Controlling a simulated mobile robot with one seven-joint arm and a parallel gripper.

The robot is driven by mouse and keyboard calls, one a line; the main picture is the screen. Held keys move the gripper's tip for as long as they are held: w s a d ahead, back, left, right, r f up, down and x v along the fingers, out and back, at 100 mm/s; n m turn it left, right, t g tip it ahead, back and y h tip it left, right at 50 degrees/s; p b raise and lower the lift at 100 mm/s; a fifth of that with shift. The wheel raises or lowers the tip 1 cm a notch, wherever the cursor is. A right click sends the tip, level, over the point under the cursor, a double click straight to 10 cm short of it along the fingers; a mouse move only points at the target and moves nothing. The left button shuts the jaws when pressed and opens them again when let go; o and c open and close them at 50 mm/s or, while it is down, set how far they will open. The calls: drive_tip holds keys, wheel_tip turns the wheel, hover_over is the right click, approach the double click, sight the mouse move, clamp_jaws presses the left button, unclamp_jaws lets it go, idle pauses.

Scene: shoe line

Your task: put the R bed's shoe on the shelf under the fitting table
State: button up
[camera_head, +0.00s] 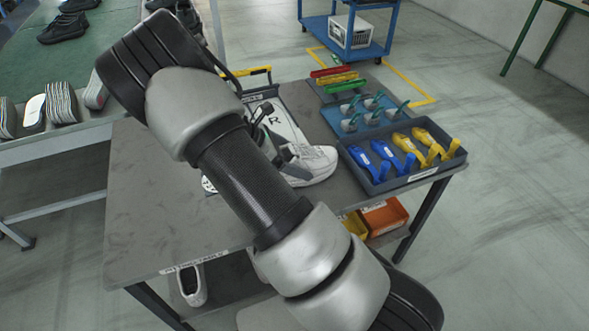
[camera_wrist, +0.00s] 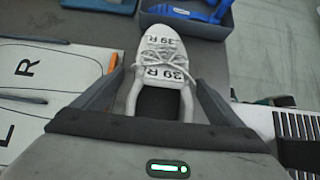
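The white lace-up shoe marked "39 R" (camera_wrist: 163,60) lies toe away from me in the wrist view. In the head view the shoe (camera_head: 318,164) is on the fitting table (camera_head: 150,215), its heel hidden behind my arm. My gripper (camera_wrist: 160,78) is open, with one finger on each side of the shoe's rear part and narrow gaps visible. The R bed (camera_wrist: 27,68) is a white outlined panel left of the shoe in the wrist view. The L bed (camera_wrist: 12,130) lies nearer. The lower shelf (camera_head: 225,290) is partly visible under the table.
A grey tray (camera_head: 372,182) with blue and yellow tools stands near the toe. A blue tray (camera_head: 338,119) is behind it. A white shoe (camera_head: 191,284) and an orange bin (camera_head: 384,215) are below the tabletop. The tabletop's left part is clear.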

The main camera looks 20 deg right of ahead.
drive_tip(key=shift+r, duration=0.1)
drive_tip(key=c, duration=1.3)
